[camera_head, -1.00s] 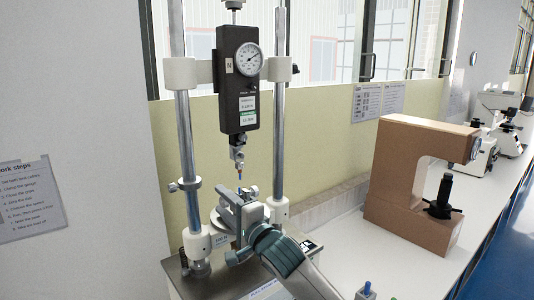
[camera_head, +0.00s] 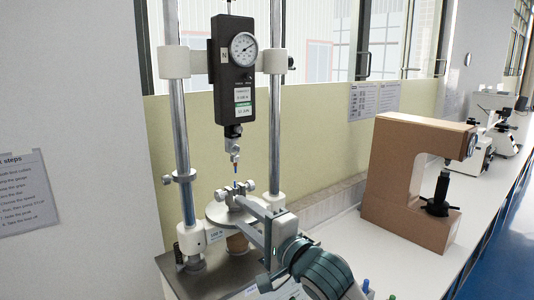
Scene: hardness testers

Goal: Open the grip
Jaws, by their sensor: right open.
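The test stand's lower grip (camera_head: 235,196) sits over the round plate (camera_head: 215,212), between the two posts, with a small knob on each side. A thin blue piece (camera_head: 236,184) stands upright at it, just below the upper hook (camera_head: 235,155) of the force gauge (camera_head: 233,75). I cannot tell whether the grip's jaws are open. My right gripper (camera_head: 252,214) comes in from the lower right and is open. Its fingers reach over the plate's right side, close to the grip; contact cannot be told. My left gripper is not in view.
Two steel posts (camera_head: 181,130) flank the gauge. A brown C-shaped tester (camera_head: 400,175) stands on the white bench (camera_head: 370,240) to the right, with microscopes (camera_head: 495,120) behind. Small blue and green topped items (camera_head: 366,286) are at the bottom edge. The bench between is mostly clear.

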